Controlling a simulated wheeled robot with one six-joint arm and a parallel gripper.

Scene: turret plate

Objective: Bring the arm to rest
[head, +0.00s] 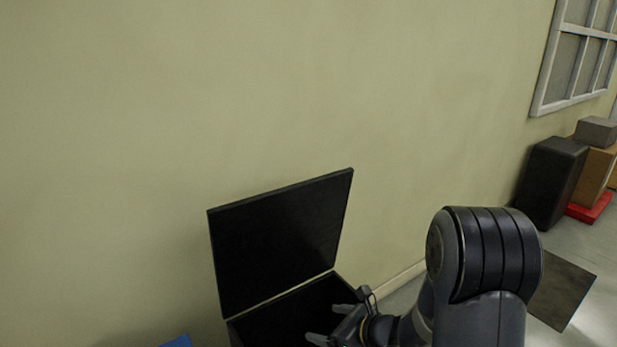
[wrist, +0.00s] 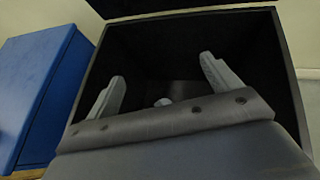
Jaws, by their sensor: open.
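My gripper (head: 334,323) is at the bottom of the head view, at the right side of an open black box (head: 347,279). The box's lid (head: 280,243) stands raised against the wall side. In the wrist view my gripper (wrist: 164,85) has its two grey fingers spread wide apart over the dark inside of the box (wrist: 289,75). A small pale rounded thing (wrist: 162,102) shows low between the fingers; I cannot tell what it is. My forearm and elbow fill the lower right of the head view.
A blue box (wrist: 38,90) stands left of the black box. A plain wall (head: 130,120) is behind. At the far right are a black case (head: 550,182), stacked boxes (head: 597,170) and a dark mat (head: 562,288) on the floor.

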